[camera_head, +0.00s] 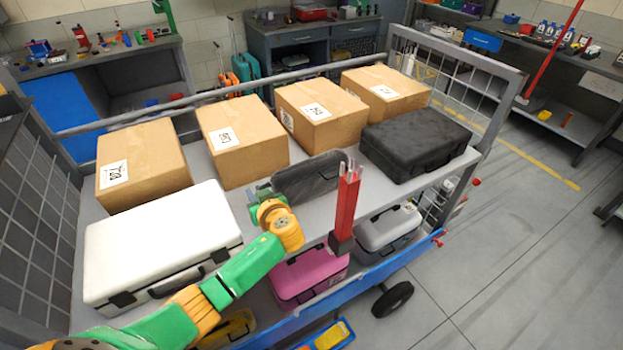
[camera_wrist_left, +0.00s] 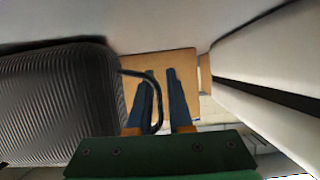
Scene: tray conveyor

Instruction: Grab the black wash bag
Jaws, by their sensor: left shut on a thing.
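The black wash bag (camera_head: 312,177) is a dark grey-black, rounded bag on the cart's top shelf, between the white case and the black case. In the left wrist view its ribbed side (camera_wrist_left: 60,100) fills the left, with a thin dark loop handle (camera_wrist_left: 156,92) reaching to the fingers. My left gripper (camera_head: 264,190) is at the bag's left end. In the left wrist view its two dark fingers (camera_wrist_left: 162,100) are around the loop and shut on it. The exact contact is partly hidden. My right gripper is not in view.
A white case (camera_head: 160,240) lies close left of the bag, a black case (camera_head: 415,143) to its right. Several cardboard boxes (camera_head: 242,140) stand behind. Pink (camera_head: 308,277) and grey (camera_head: 388,228) cases sit below.

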